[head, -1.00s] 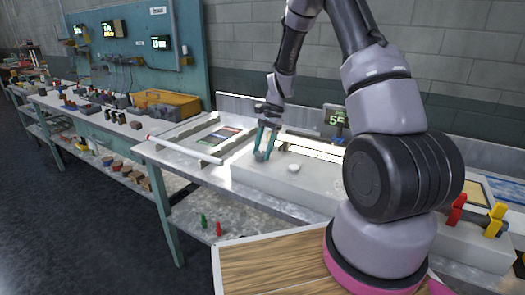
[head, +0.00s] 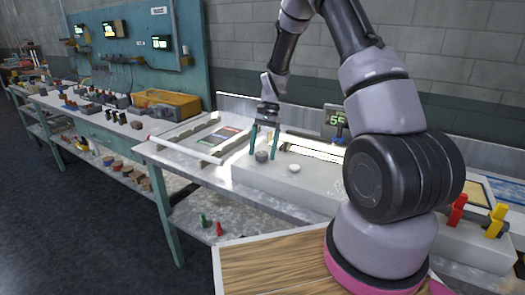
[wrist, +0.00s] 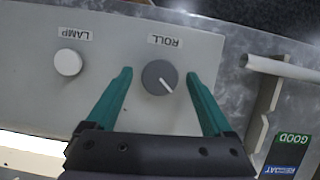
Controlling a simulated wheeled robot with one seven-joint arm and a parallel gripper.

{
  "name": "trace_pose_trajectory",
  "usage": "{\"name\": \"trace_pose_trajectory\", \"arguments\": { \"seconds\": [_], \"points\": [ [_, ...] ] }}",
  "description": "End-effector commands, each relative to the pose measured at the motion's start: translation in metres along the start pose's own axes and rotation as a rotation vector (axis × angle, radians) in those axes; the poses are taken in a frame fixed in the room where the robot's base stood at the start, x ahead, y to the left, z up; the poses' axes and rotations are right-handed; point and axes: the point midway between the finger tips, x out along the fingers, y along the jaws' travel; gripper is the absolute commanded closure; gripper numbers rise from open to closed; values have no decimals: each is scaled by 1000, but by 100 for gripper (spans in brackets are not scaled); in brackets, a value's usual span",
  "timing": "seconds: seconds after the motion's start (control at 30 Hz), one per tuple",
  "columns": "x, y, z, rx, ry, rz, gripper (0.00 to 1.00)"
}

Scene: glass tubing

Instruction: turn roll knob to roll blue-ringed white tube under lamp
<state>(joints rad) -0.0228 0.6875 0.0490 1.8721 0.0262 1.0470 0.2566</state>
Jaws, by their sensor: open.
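The grey roll knob (wrist: 160,77) with a white pointer line sits on the light box under the label ROLL in the wrist view. It also shows in the head view (head: 262,156). My gripper (wrist: 158,75) is open, its teal fingers on either side of the knob with gaps to it. In the head view my gripper (head: 264,154) points down at the knob. A white tube (wrist: 285,68) lies on a rack at the right of the wrist view; no blue ring shows on it. The bright lamp strip (head: 312,151) is behind the knobs.
The white lamp knob (wrist: 68,62) stands beside the roll knob; it also shows in the head view (head: 294,168). A rack with a GOOD label (wrist: 293,143) is at the right. Red and yellow clips (head: 495,220) stand at the bench's right.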

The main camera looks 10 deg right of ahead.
Motion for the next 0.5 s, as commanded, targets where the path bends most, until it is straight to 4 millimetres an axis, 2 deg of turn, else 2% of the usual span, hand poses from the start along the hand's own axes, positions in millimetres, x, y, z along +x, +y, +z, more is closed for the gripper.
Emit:
{"name": "trace_pose_trajectory", "arguments": {
  "seconds": [0.17,0.5],
  "points": [
    [-22,-1,-1,-1,5,-4,14],
    [-87,-1,-1,-1,3,-3,14]
  ]
}}
